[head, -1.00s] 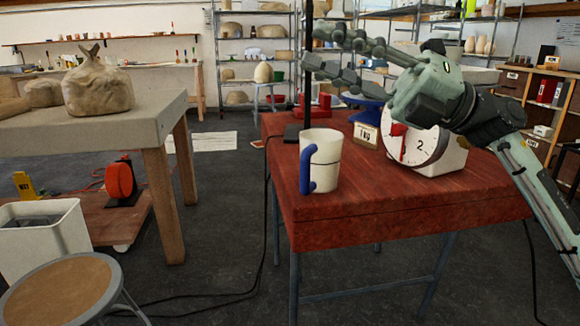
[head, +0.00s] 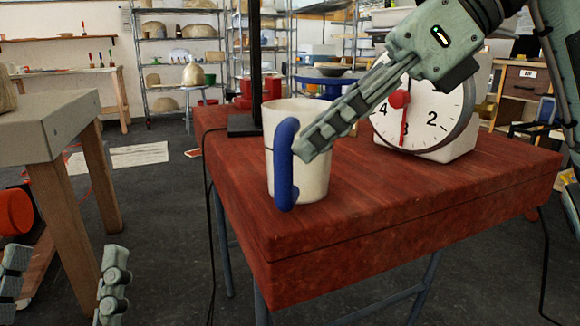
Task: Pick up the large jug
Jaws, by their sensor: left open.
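The large jug (head: 283,180) is off-white with a blue handle and stands upright near the left edge of the red table. Its blue handle (head: 284,165) faces me. My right gripper (head: 312,146) reaches in from the upper right. Its fingers cross in front of the jug's right side, with the tips right beside the handle. They overlap in this view, so I cannot tell whether they are closed on the handle. My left gripper (head: 65,262) is at the lower left, open and empty, its two fingers wide apart and far from the jug.
The red table (head: 400,215) also holds a white dial clock or scale (head: 425,115) right of the jug. A thin black stand (head: 244,124) rises just behind the jug. A grey-topped table (head: 45,135) stands at left, with open floor between the tables.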

